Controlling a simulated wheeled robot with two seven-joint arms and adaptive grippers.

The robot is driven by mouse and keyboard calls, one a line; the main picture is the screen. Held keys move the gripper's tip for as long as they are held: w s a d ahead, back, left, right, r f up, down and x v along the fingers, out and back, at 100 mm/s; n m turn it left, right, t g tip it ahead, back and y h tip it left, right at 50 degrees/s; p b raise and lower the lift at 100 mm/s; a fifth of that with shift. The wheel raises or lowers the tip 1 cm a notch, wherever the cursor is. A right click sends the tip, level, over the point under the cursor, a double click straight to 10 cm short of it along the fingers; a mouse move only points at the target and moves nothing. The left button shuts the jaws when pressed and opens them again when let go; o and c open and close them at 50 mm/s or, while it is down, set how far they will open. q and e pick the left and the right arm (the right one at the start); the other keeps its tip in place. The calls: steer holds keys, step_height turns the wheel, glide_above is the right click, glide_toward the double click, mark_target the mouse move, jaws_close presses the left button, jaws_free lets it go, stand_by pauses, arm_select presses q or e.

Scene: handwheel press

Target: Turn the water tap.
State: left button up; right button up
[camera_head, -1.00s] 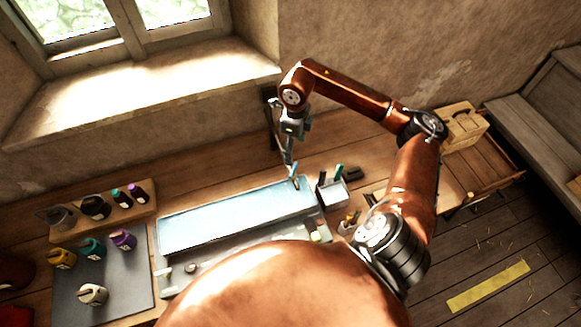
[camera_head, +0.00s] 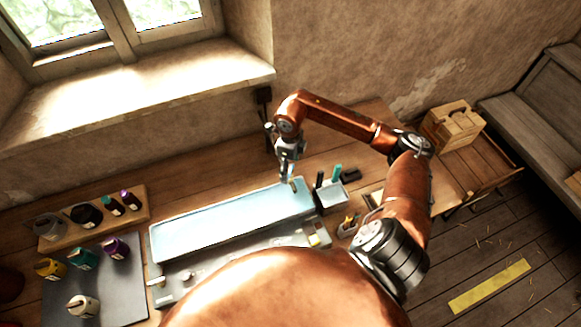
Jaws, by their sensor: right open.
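My right gripper (camera_head: 287,168) points down near the wall, just above the far right end of a long pale-blue tray (camera_head: 225,222). It is open, small in the picture and partly in shadow; I see nothing between its fingers. A dark fixture (camera_head: 262,97) is on the wall behind and left of my right wrist. It may be the water tap or part of it, but the wrist covers its lower part and I cannot tell its handle. I cannot tell whether the gripper touches anything. My left gripper is not in view.
A grey panel with small fittings (camera_head: 187,275) lies in front of the tray. Pots stand on a dark mat (camera_head: 112,302) and on a wooden rack (camera_head: 142,212) at the left. A pen holder (camera_head: 330,196) is right of the tray. A wooden box (camera_head: 452,122) stands further right.

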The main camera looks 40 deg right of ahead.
steer(key=shift+f, duration=0.55)
steer(key=shift+c, duration=0.2)
steer(key=c, duration=1.1)
